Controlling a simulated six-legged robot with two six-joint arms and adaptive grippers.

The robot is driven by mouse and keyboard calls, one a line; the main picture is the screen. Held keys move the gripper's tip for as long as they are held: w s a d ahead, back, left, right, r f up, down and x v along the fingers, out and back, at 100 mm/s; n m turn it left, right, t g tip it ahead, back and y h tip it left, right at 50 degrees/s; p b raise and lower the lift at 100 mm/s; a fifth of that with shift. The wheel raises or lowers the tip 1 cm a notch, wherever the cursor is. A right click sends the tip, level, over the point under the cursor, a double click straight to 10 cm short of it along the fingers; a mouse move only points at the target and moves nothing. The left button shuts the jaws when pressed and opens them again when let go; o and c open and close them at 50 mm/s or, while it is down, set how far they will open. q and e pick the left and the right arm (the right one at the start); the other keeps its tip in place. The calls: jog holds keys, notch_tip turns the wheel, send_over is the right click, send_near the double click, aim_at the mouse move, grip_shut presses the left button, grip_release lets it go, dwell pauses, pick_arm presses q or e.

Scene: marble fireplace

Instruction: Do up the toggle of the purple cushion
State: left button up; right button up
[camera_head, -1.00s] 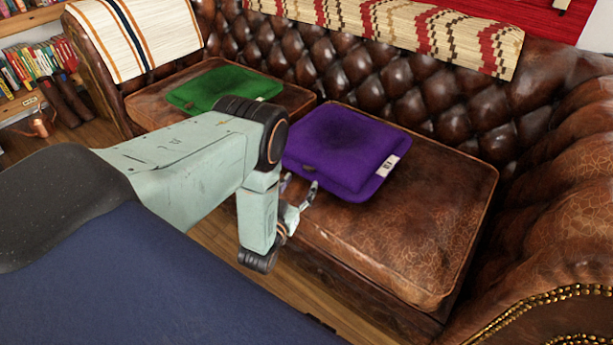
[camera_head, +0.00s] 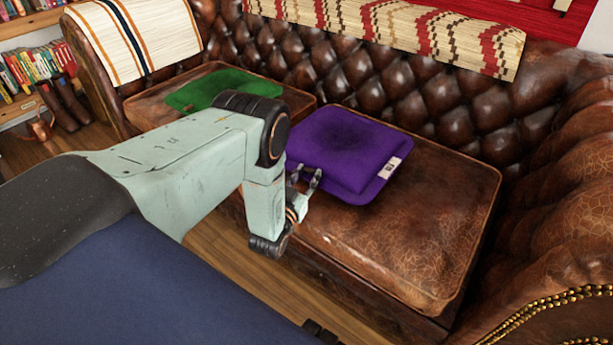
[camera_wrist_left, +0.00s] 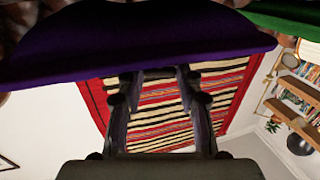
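The purple cushion (camera_head: 345,145) lies flat on the brown leather seat (camera_head: 420,235), with a white label (camera_head: 390,168) at its right edge. My left gripper (camera_head: 307,174) is at the cushion's near left edge, with its two fingers apart. In the left wrist view the cushion (camera_wrist_left: 140,45) fills the top, and the open fingers (camera_wrist_left: 158,76) reach up to its edge. A small dark piece shows between the fingertips there; I cannot tell if it is the toggle. The toggle is not clearly seen in the head view, where my gripper covers that edge. My right gripper is not in view.
A green cushion (camera_head: 215,90) lies on the left seat, partly behind my left arm. The tufted leather backrest (camera_head: 400,85) rises behind the purple cushion, and an armrest (camera_head: 550,220) stands at the right. The seat right of the cushion is clear.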

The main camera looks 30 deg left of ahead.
pick_arm(q)
jog(key=c, duration=0.6)
jog(key=shift+d+n+y, duration=0.15)
jog(key=shift+n+y, duration=0.15)
jog(key=shift+y, duration=0.2)
jog(key=shift+n+y, duration=0.3)
jog(key=shift+y, duration=0.1)
jog(key=o, duration=1.2)
jog(key=shift+c, duration=0.2)
jog(key=v, duration=1.2)
jog(key=shift+d+r, duration=0.2)
